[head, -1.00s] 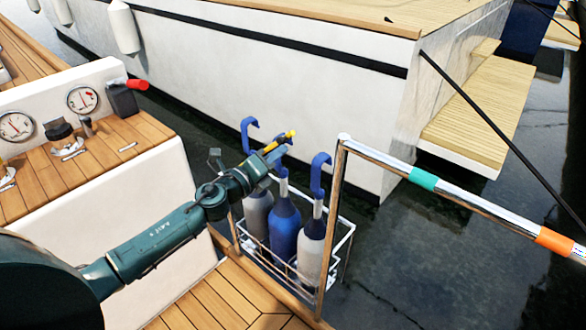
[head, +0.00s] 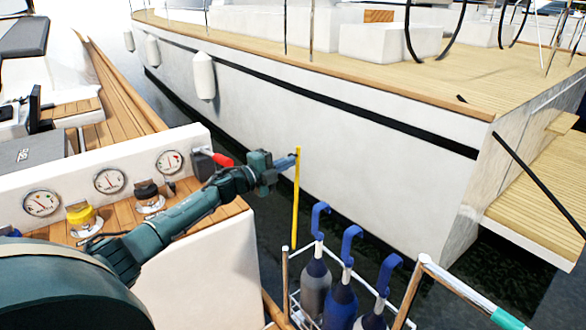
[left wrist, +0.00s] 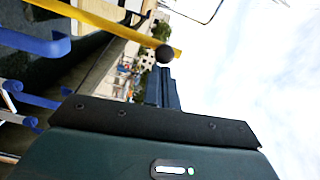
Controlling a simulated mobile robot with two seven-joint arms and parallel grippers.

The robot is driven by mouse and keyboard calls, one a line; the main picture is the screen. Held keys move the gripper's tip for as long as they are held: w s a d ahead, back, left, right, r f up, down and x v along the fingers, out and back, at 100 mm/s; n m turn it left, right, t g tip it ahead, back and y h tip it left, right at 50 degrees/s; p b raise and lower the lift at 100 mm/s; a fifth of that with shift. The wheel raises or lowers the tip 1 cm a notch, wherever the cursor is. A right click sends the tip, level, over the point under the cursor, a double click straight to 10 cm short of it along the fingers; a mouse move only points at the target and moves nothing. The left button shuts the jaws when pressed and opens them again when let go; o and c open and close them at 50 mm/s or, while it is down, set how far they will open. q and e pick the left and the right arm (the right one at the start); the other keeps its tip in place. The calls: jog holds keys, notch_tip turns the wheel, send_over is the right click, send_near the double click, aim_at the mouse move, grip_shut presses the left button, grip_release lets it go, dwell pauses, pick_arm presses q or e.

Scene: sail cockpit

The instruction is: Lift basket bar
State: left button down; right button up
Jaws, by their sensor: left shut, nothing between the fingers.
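A thin yellow bar (head: 295,205) stands nearly upright in the head view, at the far left corner of a wire basket (head: 291,290). Its upper end is at the tip of my left gripper (head: 291,161). The gripper is shut with nothing between its fingers. I cannot tell whether it touches the bar. In the left wrist view the yellow bar (left wrist: 105,25) slants across the top, and a dark round knob (left wrist: 164,55) shows near its end, just beyond my left gripper (left wrist: 163,78). My right gripper is not in view.
The basket holds grey and blue bottle-like fenders (head: 341,303) with blue hooks (head: 351,240) rising above them. A metal rail (head: 462,290) stands to the right. A white hull (head: 330,150) is behind, across dark water.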

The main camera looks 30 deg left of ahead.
pick_arm(q)
jog(key=shift+w+a+r+n, duration=0.1)
jog(key=shift+w+a+n, duration=0.1)
jog(key=shift+a, duration=0.25)
jog(key=shift+w+a+n, duration=0.1)
jog(key=shift+w+a, duration=0.05)
jog(key=shift+a, duration=0.3)
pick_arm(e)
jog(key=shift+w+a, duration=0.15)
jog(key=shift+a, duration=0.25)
pick_arm(q)
jog(key=shift+d, duration=0.1)
